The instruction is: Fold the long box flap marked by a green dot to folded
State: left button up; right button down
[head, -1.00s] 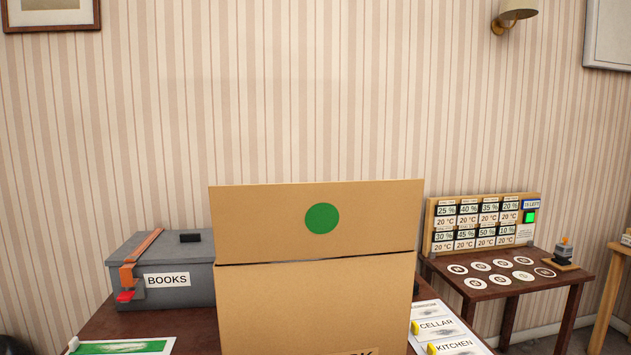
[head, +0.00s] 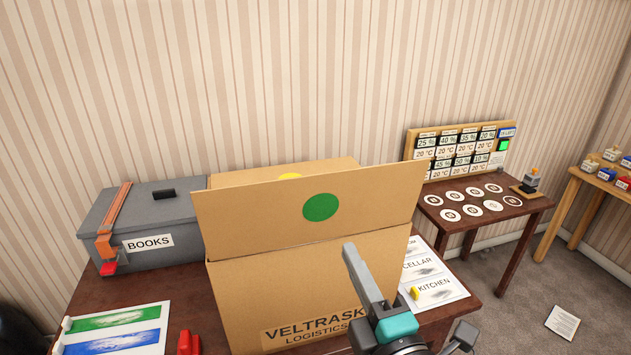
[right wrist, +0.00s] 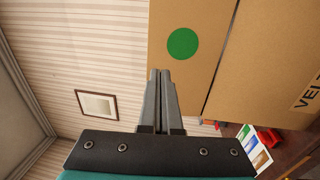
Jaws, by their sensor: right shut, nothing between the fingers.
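The long box flap (head: 370,196) with the green dot (head: 320,207) stands up along the near top edge of the cardboard box (head: 240,300), tilted a little toward me. In the right wrist view the flap (right wrist: 205,75) and its green dot (right wrist: 183,44) are just beyond the fingertips. My right gripper (head: 350,250) is in front of the box's right side, below the flap, shut and empty; it also shows in the right wrist view (right wrist: 160,75). I cannot tell whether it touches the flap. My left gripper is not in view.
Another flap with a yellow dot (head: 290,176) stands behind. A grey BOOKS box (head: 190,225) is left, label cards (head: 440,290) right, and a red object (head: 189,343) near the front on the table (head: 185,285). A side table (head: 480,223) stands at the right.

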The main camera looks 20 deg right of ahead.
jog(key=r, duration=0.1)
jog(key=p, duration=0.3)
send_near(319, 181)
jog(key=w, duration=0.6)
jog(key=shift+w+a+r, duration=0.15)
jog(key=shift+w+r, duration=0.15)
jog(key=shift+w, duration=0.1)
jog(key=shift+w+r, duration=0.1)
